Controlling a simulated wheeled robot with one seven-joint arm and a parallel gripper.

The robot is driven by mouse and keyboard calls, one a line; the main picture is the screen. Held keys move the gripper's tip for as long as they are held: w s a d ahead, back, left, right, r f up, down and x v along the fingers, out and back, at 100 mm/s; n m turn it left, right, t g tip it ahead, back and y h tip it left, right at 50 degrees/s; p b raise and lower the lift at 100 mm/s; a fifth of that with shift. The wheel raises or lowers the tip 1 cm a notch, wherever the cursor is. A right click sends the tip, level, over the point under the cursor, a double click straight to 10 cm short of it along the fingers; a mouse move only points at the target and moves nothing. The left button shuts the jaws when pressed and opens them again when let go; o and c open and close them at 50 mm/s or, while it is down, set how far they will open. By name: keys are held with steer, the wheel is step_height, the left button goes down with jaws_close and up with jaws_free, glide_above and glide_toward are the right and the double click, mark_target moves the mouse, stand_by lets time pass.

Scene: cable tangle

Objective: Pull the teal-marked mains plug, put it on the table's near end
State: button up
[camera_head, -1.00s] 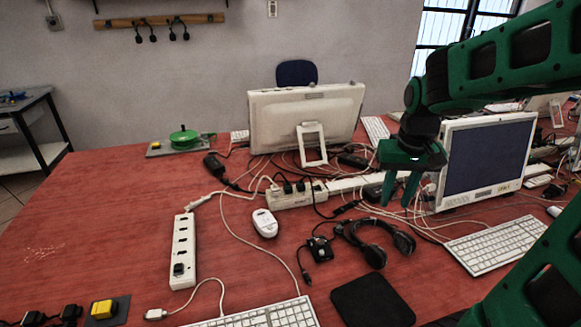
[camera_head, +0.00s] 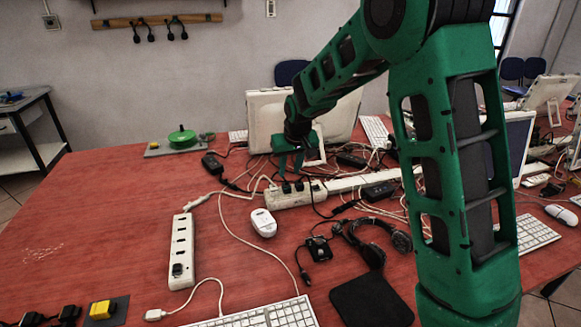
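A white power strip (camera_head: 290,200) lies mid-table with black plugs (camera_head: 293,187) seated in it. A second white strip (camera_head: 181,250) lies nearer on the left, with one black plug (camera_head: 177,269) at its near end. I cannot make out a teal mark on any plug at this size. My green gripper (camera_head: 291,170) is above the plugs of the mid-table strip, pointing down. Its two fingers look apart with nothing visible between them. Whether they touch a plug cannot be told. My arm hides part of the table on the right.
White cables tangle around the mid-table strip, in front of a monitor (camera_head: 262,120). A white mouse (camera_head: 263,222), headphones (camera_head: 366,245), a black pad (camera_head: 370,301) and a keyboard (camera_head: 265,316) lie nearer. The left tabletop (camera_head: 90,220) is mostly clear.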

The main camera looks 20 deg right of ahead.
mark_target(287, 185)
steer(key=x, duration=0.9)
steer(key=shift+c, duration=0.3)
steer(key=shift+s, duration=0.1)
jaws_close()
